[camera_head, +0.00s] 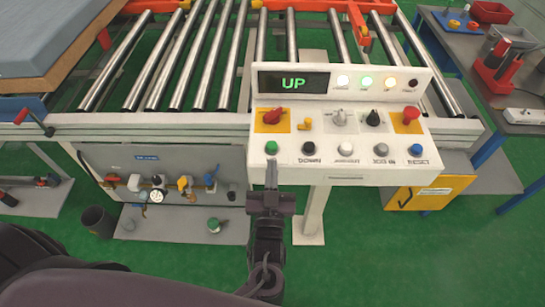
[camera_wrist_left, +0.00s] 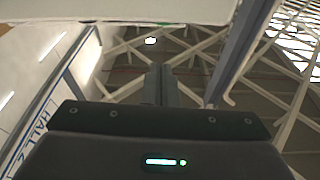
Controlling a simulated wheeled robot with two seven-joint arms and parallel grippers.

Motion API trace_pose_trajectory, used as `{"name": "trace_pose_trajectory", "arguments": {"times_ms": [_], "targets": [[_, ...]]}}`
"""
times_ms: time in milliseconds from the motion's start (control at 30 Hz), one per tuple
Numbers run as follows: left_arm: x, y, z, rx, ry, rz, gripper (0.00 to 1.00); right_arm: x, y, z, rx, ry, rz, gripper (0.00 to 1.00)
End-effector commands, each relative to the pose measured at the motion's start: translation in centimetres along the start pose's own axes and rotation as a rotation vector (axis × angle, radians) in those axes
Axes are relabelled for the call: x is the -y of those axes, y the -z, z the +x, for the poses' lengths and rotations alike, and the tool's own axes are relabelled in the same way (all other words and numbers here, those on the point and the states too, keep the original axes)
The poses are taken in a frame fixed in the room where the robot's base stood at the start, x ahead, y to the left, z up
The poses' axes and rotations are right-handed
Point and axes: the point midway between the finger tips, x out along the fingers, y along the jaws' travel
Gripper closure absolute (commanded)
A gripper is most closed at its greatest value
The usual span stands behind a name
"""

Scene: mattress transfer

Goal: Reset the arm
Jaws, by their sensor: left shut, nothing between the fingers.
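A white control panel (camera_head: 340,172) stands in front of the rollers. Its display (camera_head: 291,81) reads "UP" in green. Along its front row are a green button (camera_head: 271,147), a black button (camera_head: 308,147) over the label DOWN, and a blue button (camera_head: 416,149) over RESET. My left gripper (camera_head: 271,172) is upright with its fingers together, just below the green button in the picture; I cannot tell whether it touches the panel. In the left wrist view its fingers (camera_wrist_left: 161,84) are closed and empty, pointing up towards the ceiling. My right gripper is not in view.
A roller conveyor (camera_head: 190,50) lies behind the panel. A blue mattress (camera_head: 45,35) rests on a wooden board at the left. A yellow box (camera_head: 412,195) is below the panel, and a grey table (camera_head: 465,50) with tools stands right. Green floor is open at lower right.

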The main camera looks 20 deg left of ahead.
Motion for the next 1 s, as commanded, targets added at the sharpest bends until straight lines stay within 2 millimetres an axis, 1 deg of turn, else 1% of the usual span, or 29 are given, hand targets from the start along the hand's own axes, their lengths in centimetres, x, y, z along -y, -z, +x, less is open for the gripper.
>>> {"name": "trace_pose_trajectory", "arguments": {"times_ms": [33,200,733,800,867,900,967,1000], "targets": [[0.0,-0.2,-0.7,0.001,0.0,0.001,1.0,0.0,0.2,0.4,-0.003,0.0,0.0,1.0],[0.0,0.1,-1.6,-0.001,0.001,0.001,1.0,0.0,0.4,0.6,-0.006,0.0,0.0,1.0],[0.0,0.1,-1.6,-0.002,0.001,0.0,1.0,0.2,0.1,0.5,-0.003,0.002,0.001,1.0],[0.0,-0.1,-1.7,0.003,-0.003,0.002,1.0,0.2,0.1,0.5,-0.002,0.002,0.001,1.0],[-0.2,-1.1,-1.8,0.023,-0.017,0.011,1.0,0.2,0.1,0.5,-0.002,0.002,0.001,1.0],[-0.4,-2.2,-2.0,0.047,-0.035,0.02,1.0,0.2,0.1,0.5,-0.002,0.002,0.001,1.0],[-0.8,-4.8,-2.6,0.103,-0.072,0.041,1.0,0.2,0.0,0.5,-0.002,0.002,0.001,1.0],[-0.9,-7.1,-3.1,0.154,-0.102,0.059,1.0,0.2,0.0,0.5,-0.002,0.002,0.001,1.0]]}}
